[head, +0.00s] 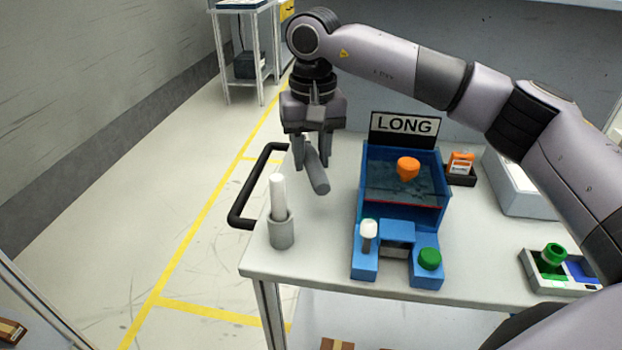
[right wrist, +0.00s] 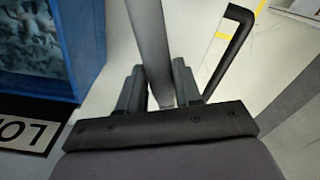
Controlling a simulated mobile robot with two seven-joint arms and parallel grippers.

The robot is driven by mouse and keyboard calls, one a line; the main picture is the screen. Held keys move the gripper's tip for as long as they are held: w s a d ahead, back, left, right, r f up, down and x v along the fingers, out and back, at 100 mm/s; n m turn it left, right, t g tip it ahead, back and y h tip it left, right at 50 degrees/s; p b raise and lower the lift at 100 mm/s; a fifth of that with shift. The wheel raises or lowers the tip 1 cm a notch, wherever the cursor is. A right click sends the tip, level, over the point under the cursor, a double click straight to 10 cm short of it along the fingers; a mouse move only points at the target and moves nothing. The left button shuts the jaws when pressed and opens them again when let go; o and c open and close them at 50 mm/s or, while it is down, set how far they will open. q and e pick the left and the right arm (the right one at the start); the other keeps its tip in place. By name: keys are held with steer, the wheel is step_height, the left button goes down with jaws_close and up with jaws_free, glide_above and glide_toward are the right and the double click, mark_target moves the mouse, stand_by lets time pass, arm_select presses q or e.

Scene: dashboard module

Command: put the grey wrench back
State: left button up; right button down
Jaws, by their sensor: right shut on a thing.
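My right gripper (head: 311,158) hangs fingers-down above the left part of the table and is shut on the grey wrench (head: 318,178). The wrench shows as a plain grey bar slanting down to the right from between the fingers; its upper end is hidden by the gripper. In the right wrist view the wrench (right wrist: 149,45) runs up out of the picture from between the two fingers (right wrist: 158,88). I cannot tell its jaw shape. My left gripper is not in view.
A grey cup with a white rod (head: 281,230) stands at the table's front left. A black handle (head: 250,190) runs along the left edge. A blue module with a LONG sign (head: 404,125) stands right of the gripper. A green-blue tray (head: 553,270) lies further right.

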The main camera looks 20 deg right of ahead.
glide_above(311, 200)
steer(key=shift+f, duration=2.7)
steer(key=c, duration=0.8)
jaws_free()
step_height(311, 200, up, 12)
steer(key=shift+s, duration=0.15)
